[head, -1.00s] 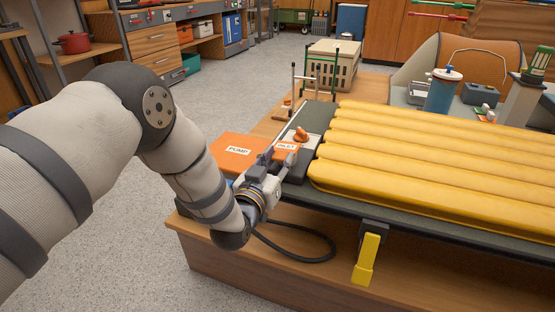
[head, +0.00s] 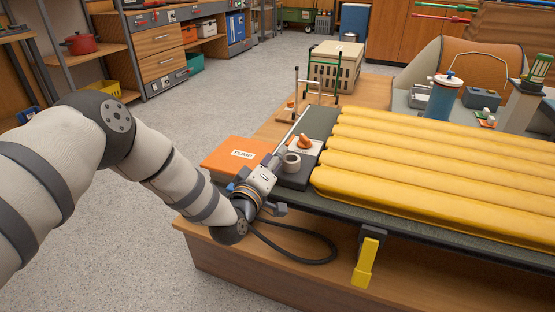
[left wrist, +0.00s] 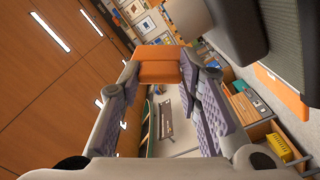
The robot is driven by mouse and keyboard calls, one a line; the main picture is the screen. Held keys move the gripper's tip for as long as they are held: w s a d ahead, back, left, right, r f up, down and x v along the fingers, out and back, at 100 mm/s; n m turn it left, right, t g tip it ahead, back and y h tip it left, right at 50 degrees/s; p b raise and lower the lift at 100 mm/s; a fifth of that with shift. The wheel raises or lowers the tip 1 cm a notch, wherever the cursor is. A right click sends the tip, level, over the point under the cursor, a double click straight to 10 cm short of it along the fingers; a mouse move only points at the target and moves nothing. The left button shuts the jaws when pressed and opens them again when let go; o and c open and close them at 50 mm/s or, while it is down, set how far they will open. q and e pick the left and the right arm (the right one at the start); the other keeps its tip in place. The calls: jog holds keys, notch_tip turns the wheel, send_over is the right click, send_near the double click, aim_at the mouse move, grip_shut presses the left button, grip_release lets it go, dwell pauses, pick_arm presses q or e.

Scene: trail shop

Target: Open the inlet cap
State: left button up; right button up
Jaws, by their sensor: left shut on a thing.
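The grey inlet port (head: 292,162) stands on the dark end of the yellow sleeping mat (head: 400,165) in the head view. Its round mouth shows uncovered. My left gripper (head: 276,160) is just left of the port, tilted. In the left wrist view, my left gripper (left wrist: 158,80) is shut on an orange piece, which looks like the inlet cap (left wrist: 158,66). In the head view the cap is hidden or blends with the orange behind the gripper. My right gripper is not in view.
An orange knob (head: 304,142) sits just behind the port. A black hose (head: 300,258) loops below, and a yellow-handled clamp (head: 368,262) hangs at the bench edge. A beige crate (head: 336,66) stands behind.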

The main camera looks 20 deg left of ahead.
pick_arm(q)
jog(key=n, duration=0.2)
jog(key=a+n, duration=0.1)
jog(key=n, duration=0.1)
jog(key=shift+a+n, duration=0.1)
jog(key=shift+n, duration=0.2)
jog(key=n+b, duration=0.1)
jog(key=n, duration=0.1)
jog(key=a+n+b, duration=0.1)
jog(key=n, duration=0.2)
jog(key=shift+a+f, duration=0.1)
jog(key=shift+a, duration=0.1)
jog(key=shift+n, duration=0.4)
jog(key=o, duration=1.1)
jog(key=shift+o, duration=0.2)
jog(key=s, duration=1.2)
jog(key=shift+a, duration=0.25)
